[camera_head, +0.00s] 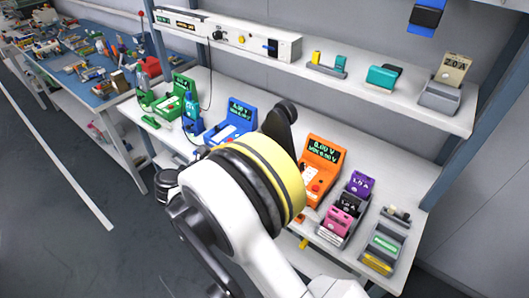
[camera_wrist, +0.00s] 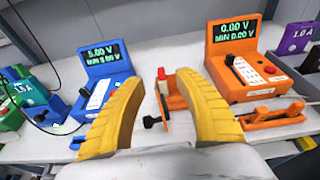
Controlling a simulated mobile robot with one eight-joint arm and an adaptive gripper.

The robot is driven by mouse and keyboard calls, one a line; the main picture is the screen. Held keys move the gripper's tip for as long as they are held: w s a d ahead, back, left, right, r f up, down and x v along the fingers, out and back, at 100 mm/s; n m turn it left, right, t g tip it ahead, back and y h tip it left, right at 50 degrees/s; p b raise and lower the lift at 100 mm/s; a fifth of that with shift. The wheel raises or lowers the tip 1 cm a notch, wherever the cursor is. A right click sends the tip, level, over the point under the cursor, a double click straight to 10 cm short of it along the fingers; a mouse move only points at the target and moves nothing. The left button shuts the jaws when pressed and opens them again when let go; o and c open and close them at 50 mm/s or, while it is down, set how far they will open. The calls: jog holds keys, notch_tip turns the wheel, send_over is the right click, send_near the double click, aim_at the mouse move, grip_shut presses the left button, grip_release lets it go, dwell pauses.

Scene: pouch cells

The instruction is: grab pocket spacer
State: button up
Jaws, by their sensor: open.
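I cannot tell for sure which thing is the pocket spacer. My gripper (camera_wrist: 157,80) shows in the wrist view with its two yellow fingers apart and nothing held between them. Beyond and between the fingers stands a small orange fixture (camera_wrist: 174,101) with a red top and a black knob; the right finger partly hides it. An orange tester (camera_wrist: 240,72) reading 0.00 V stands right of the fingers, with an orange clamp part (camera_wrist: 272,116) in front. In the head view the same orange tester (camera_head: 318,165) stands right of my arm, which hides my fingertips.
A blue tester (camera_wrist: 107,85) reading 5.00 V stands left of the fingers. Purple, black and pink packs (camera_head: 340,222) and a grey holder (camera_head: 398,240) sit at the bench's right end. A shelf (camera_head: 330,75) overhangs the back.

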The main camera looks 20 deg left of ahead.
jog(key=b+x, duration=0.1)
jog(key=x, duration=0.2)
jog(key=f+b+x, duration=0.1)
jog(key=x, duration=0.3)
jog(key=b+x, duration=0.2)
jog(key=x, duration=0.1)
jog(key=shift+w+f, duration=0.15)
jog(key=shift+f, duration=0.3)
jog(key=shift+r, duration=0.1)
grip_shut()
